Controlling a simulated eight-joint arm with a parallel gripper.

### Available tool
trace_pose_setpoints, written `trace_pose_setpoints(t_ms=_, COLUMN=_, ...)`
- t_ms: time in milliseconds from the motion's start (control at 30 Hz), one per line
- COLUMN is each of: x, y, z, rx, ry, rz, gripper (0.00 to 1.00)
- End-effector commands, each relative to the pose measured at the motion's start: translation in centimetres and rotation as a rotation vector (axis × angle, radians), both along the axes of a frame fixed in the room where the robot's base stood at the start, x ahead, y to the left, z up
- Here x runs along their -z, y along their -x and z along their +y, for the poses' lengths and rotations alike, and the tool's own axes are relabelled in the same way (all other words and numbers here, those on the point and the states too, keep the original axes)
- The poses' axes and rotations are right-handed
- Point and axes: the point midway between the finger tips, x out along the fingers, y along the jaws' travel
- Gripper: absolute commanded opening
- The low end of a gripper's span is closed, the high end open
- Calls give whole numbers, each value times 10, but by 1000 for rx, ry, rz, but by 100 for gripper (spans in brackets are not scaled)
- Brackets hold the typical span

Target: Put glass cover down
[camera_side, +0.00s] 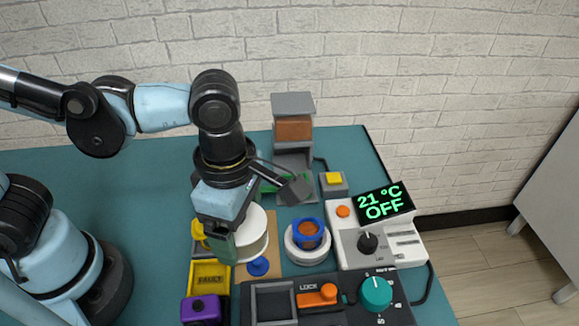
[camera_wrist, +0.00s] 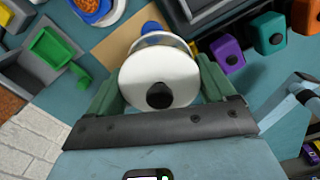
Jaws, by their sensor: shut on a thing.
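A round white piece with a black knob (camera_wrist: 158,95) sits between the fingers of my gripper (camera_wrist: 160,78) in the wrist view; I take it for the glass cover. A clear-looking rim shows at its far side. In the side view its white round body (camera_side: 256,232) shows beside my gripper (camera_side: 222,245), which hides part of it. My gripper is shut on it, with one green finger on each side. It is above or at a wooden board (camera_wrist: 112,45); I cannot tell whether it touches the board.
A blue knob-shaped piece (camera_side: 258,267) is near the cover. A white round base with a blue cup (camera_side: 308,235) stands to the right. The display unit (camera_side: 368,240), a dark control panel (camera_side: 330,305), a yellow tray (camera_side: 209,277) and a purple block (camera_side: 202,309) are close around.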

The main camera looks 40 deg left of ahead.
Motion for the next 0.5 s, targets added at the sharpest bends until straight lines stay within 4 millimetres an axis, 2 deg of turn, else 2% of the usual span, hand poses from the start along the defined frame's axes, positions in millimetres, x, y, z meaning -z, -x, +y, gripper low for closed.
trace_pose_setpoints(t_ms=100, x=16, y=-23, z=15, rx=-8, ry=0, rz=0, gripper=53)
trace_pose_setpoints(t_ms=300, x=38, y=-53, z=37, rx=-3, ry=0, rz=0, gripper=53)
trace_pose_setpoints(t_ms=500, x=50, y=-70, z=48, rx=1, ry=0, rz=0, gripper=53)
